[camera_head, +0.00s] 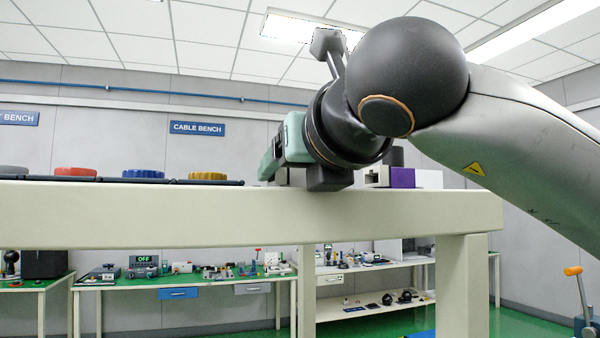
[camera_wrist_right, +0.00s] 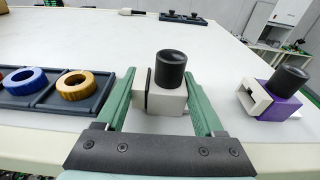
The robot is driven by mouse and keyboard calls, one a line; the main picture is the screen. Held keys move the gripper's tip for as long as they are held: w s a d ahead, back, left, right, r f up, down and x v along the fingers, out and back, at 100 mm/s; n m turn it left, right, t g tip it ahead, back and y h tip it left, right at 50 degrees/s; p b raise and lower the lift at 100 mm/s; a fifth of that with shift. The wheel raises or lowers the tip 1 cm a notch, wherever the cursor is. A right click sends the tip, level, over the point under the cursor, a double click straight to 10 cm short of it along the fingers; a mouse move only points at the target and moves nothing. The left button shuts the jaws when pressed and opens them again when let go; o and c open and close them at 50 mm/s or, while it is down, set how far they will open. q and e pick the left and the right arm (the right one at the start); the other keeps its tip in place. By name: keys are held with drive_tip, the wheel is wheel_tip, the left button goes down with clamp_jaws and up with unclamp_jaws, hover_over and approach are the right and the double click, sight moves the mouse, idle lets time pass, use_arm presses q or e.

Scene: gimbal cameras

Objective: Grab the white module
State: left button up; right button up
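The white module (camera_wrist_right: 168,100) is a pale block with a black cylinder on top and a dark slot line at its left. It stands on the white table top in the right wrist view. My right gripper (camera_wrist_right: 160,76) is open, its two green fingers on either side of the module, with no clear grip on it. In the head view my right gripper (camera_head: 270,171) hangs low over the table edge, and its wrist hides much of what lies behind. I cannot make out the white module there. My left gripper is not in view.
A purple-and-white module (camera_wrist_right: 282,106) with a black cylinder stands to the right. A dark tray (camera_wrist_right: 42,108) with blue and yellow rings (camera_wrist_right: 76,86) lies close by on the left. A dark rack (camera_wrist_right: 183,18) sits at the far edge. The table beyond the module is mostly clear.

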drive_tip(key=c, duration=0.9)
drive_tip(key=shift+r, duration=0.15)
